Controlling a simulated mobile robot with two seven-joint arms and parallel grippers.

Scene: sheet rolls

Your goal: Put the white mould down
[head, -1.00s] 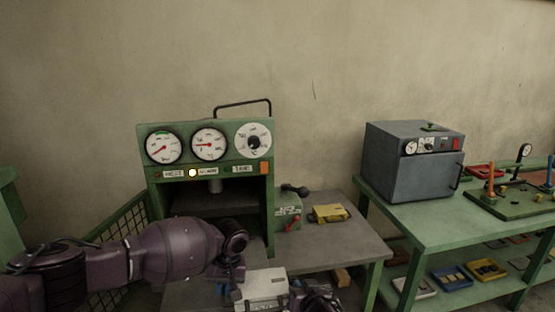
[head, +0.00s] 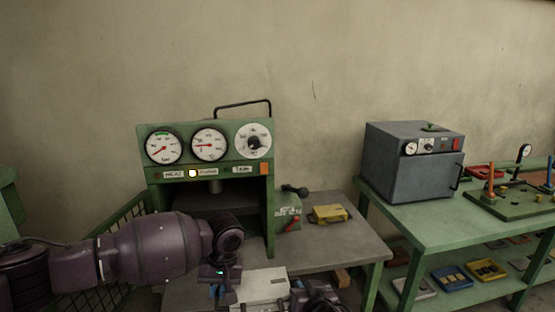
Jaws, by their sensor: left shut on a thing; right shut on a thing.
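The white mould (head: 264,285) is a pale block at the bottom centre of the head view, in front of the green press (head: 205,173). My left gripper (head: 232,293) is shut on its left side. My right gripper (head: 296,298) is shut on its right side, at the bottom edge of the view. The mould's lower part is cut off by the frame and by my grippers. I cannot tell whether its underside touches the grey table (head: 340,245).
A yellow mould (head: 328,214) and a small green box (head: 287,212) stand on the grey table, right of the press. A green bench (head: 440,225) at right bears a grey oven (head: 413,160). Bare tabletop lies in front of the yellow mould.

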